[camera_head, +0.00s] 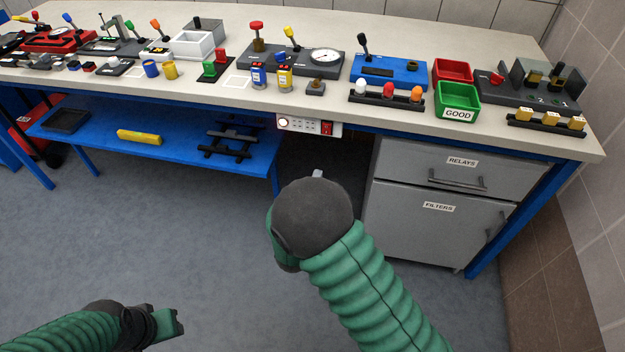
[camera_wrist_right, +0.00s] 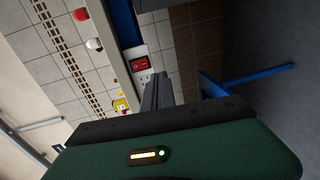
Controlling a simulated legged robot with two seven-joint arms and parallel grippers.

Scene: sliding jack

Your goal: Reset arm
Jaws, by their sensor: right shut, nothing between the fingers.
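My right arm reaches forward from the lower right in the head view. Its dark round wrist hides most of the right gripper (camera_head: 318,174), and only a small grey tip shows in front of the bench. In the right wrist view the grey fingers (camera_wrist_right: 157,92) lie together, shut, with nothing held. They are near the red switch of the power strip (camera_wrist_right: 141,68) in that picture, apparently apart from it. My left gripper (camera_head: 168,322) is low at the left of the head view, over the floor; whether its fingers are open is unclear.
The workbench (camera_head: 330,108) carries several devices, a red bin (camera_head: 453,71) and a green GOOD bin (camera_head: 458,103). A power strip (camera_head: 305,126) is on its front edge. A grey cabinet (camera_head: 420,205) stands below right. A blue low shelf (camera_head: 185,152) holds a black frame (camera_head: 233,140).

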